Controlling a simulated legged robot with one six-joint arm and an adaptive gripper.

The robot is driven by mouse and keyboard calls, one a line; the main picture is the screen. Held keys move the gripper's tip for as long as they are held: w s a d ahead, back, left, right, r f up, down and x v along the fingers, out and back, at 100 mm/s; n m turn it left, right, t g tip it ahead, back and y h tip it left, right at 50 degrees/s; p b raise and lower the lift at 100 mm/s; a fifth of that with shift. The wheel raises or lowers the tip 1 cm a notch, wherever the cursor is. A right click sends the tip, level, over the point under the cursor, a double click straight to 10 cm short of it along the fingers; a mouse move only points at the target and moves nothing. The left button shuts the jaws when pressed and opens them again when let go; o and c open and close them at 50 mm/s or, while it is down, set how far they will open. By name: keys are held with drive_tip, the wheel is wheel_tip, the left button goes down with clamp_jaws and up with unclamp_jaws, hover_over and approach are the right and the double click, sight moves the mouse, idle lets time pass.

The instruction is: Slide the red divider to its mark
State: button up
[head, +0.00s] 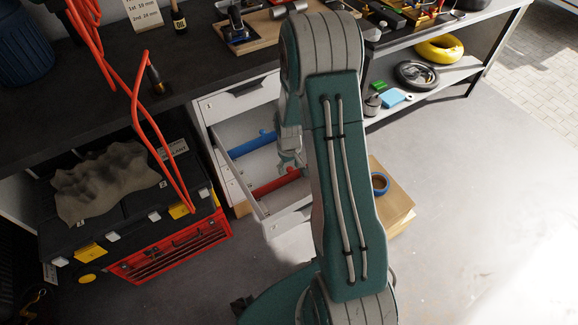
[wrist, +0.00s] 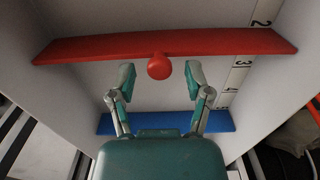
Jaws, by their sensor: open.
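The red divider (wrist: 215,42) spans the open drawer and has a round red knob (wrist: 159,66) at its middle. It also shows in the head view (head: 276,183), partly behind my arm. My gripper (wrist: 160,78) is open, with one fingertip on each side of the knob; I cannot tell whether they touch it. A blue divider (wrist: 168,122) lies across the drawer on the other side of my gripper, and it shows in the head view (head: 252,144). A scale with the numbers 2, 3 and 4 (wrist: 240,62) runs along one drawer wall. Its mark for the red divider cannot be made out.
The white drawer (head: 224,135) stands open below the dark workbench (head: 120,75). A black toolbox with a red lower case (head: 175,250) stands to the left. Red hoses (head: 143,115) hang at the left.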

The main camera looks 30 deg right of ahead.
sight(289, 167)
wheel_tip(289, 167, up, 12)
idle(0.5)
idle(0.3)
